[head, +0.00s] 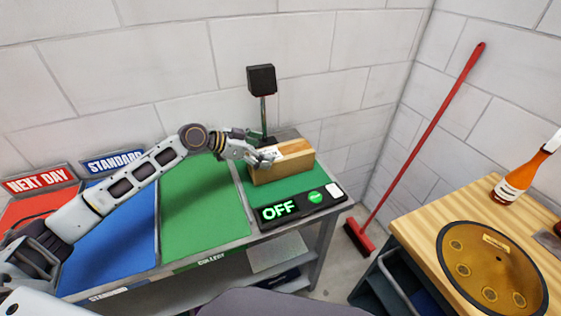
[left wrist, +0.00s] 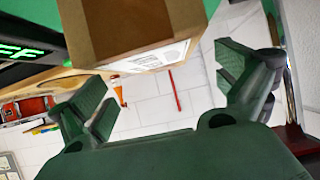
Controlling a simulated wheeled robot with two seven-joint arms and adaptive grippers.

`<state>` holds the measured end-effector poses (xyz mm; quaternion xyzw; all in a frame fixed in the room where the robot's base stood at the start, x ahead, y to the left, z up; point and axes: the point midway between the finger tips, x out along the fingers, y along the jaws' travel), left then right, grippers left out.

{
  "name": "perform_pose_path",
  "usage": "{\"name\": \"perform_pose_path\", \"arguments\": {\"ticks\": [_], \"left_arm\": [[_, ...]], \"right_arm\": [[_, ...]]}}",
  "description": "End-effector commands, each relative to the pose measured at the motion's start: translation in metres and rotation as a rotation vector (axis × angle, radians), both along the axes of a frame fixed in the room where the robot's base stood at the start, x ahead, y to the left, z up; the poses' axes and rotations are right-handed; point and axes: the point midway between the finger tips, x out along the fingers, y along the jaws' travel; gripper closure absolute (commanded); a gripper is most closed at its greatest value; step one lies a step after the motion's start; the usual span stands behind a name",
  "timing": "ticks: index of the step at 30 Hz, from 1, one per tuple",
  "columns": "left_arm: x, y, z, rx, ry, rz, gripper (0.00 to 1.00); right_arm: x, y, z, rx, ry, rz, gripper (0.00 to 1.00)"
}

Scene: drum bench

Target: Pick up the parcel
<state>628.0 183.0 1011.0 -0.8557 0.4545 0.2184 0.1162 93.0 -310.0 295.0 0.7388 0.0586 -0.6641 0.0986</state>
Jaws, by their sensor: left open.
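The parcel (head: 284,166) is a brown cardboard box with a white label, sitting on the green mat at the right end of the bench. My left gripper (head: 262,156) is at the parcel's left back end. In the left wrist view the parcel (left wrist: 135,30) fills the top, with its label edge showing. The two green fingers of the left gripper (left wrist: 165,95) are spread wide apart, and nothing is between their tips. I cannot tell from these views whether a finger touches the parcel. My right gripper is not in view.
A display reading OFF (head: 279,211) lies in front of the parcel. A black box on a post (head: 261,80) stands behind it. Red, blue and green (head: 200,205) bench sections lie left. A red broom (head: 420,140) leans at the wall. A wooden table (head: 430,225) holds a drum and bottle.

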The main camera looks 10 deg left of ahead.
Motion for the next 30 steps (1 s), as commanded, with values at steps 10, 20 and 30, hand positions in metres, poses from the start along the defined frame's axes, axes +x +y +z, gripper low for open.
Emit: {"name": "perform_pose_path", "arguments": {"ticks": [10,20,30], "left_arm": [[0.004,-0.008,-0.002,-0.002,0.000,0.000,0.00],[0.020,-0.033,-0.015,-0.003,0.001,0.000,0.00],[0.025,-0.041,-0.021,0.000,0.000,0.000,0.00]], "right_arm": [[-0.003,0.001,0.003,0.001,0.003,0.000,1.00],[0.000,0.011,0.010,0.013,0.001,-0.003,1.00],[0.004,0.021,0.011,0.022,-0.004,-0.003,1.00]]}}
